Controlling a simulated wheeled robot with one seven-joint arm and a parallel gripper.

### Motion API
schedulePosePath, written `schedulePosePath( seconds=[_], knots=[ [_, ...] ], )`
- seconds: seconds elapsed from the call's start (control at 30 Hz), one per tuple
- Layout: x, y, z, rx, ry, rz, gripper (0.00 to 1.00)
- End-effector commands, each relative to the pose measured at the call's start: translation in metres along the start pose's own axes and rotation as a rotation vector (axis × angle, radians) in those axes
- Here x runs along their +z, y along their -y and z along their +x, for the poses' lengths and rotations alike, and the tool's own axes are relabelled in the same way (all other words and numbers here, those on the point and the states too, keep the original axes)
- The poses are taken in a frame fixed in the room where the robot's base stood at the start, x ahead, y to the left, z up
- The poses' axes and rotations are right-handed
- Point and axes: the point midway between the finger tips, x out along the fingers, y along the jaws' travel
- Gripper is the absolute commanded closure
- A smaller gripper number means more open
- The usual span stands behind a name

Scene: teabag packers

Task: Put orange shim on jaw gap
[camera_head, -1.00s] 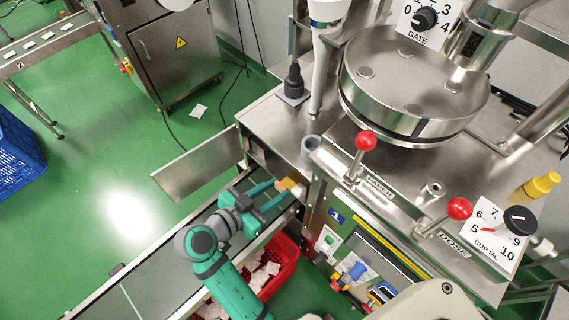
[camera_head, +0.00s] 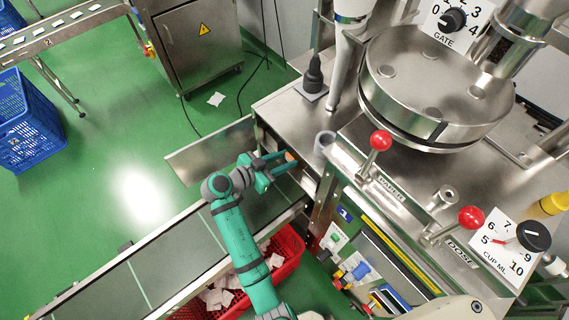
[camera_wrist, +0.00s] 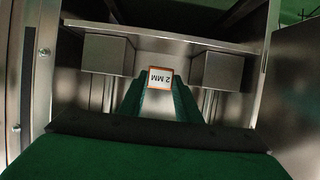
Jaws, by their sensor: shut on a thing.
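The orange shim (camera_wrist: 160,78) shows in the wrist view as a small plate with an orange edge and a white face marked "2 MM", upside down. My gripper (camera_wrist: 160,92) is shut on it, with a green finger on each side. In the head view my gripper (camera_head: 277,164) reaches into the machine's side opening, and a bit of the shim (camera_head: 290,156) shows at its tips. Two grey jaw blocks, left (camera_wrist: 107,54) and right (camera_wrist: 217,71), stand apart in the wrist view. The shim appears between them in the picture; its depth relative to the gap is unclear.
Metal side walls, left (camera_wrist: 38,70) and right (camera_wrist: 298,90), flank my gripper closely. An open metal door (camera_head: 212,150) stands left of the opening. A conveyor (camera_head: 165,255) runs below my arm, beside a red crate (camera_head: 291,262) with packets.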

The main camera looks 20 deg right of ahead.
Motion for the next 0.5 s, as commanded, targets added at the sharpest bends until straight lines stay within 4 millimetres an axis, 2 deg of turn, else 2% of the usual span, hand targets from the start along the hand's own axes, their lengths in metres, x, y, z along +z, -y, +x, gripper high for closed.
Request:
schedulePosePath(
  seconds=[0.17,0.4,0.5],
  knots=[
    [0.006,0.005,0.007,0.003,0.001,-0.001,0.94],
    [0.033,0.004,0.019,0.004,0.0,-0.001,0.94],
    [0.034,0.005,0.019,0.002,-0.001,0.002,0.94]
  ],
)
